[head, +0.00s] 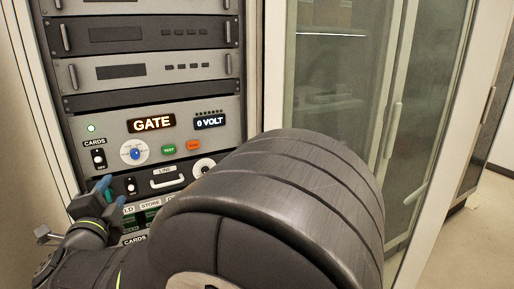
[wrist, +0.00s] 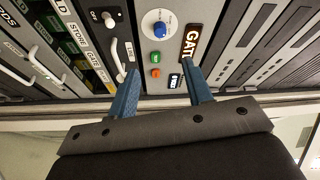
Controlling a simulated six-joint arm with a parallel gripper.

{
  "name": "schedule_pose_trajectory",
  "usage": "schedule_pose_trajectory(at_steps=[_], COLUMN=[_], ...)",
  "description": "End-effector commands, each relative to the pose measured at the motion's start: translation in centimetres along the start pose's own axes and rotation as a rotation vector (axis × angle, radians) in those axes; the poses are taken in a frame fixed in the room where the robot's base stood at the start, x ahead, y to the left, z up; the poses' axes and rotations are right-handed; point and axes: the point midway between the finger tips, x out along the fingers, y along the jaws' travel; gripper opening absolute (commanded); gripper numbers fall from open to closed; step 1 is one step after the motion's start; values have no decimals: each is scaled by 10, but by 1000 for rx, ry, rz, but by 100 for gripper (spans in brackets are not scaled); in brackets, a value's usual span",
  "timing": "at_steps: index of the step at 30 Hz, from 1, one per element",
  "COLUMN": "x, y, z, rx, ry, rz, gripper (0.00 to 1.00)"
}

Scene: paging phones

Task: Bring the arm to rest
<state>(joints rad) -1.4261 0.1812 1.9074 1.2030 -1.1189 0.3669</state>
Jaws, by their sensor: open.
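My gripper (wrist: 160,88) is open, its two blue fingers apart with nothing between them in the wrist view. In the head view my gripper (head: 110,190) shows at the lower left, in front of the rack's lower panels. My own arm fills the lower middle of that view and hides part of the rack. Beyond the fingertips in the wrist view is a panel with a blue knob (wrist: 160,29), a green button (wrist: 155,57), an orange button (wrist: 156,73) and a GATE display (wrist: 190,40). I cannot tell whether the fingers touch the panel.
Grey rack units (head: 145,70) sit above. A glass-door cabinet (head: 335,80) stands to the right. Open floor (head: 480,240) shows at far right.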

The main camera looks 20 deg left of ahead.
Motion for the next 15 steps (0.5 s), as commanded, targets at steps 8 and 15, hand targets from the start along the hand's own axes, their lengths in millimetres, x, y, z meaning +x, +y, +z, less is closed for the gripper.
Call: schedule_pose_trajectory(at_steps=[8,15], x=[52,100], y=[1,0], z=[-1,-1], rx=[0,-1], ry=[4,3], rz=[1,0], gripper=[46,46])
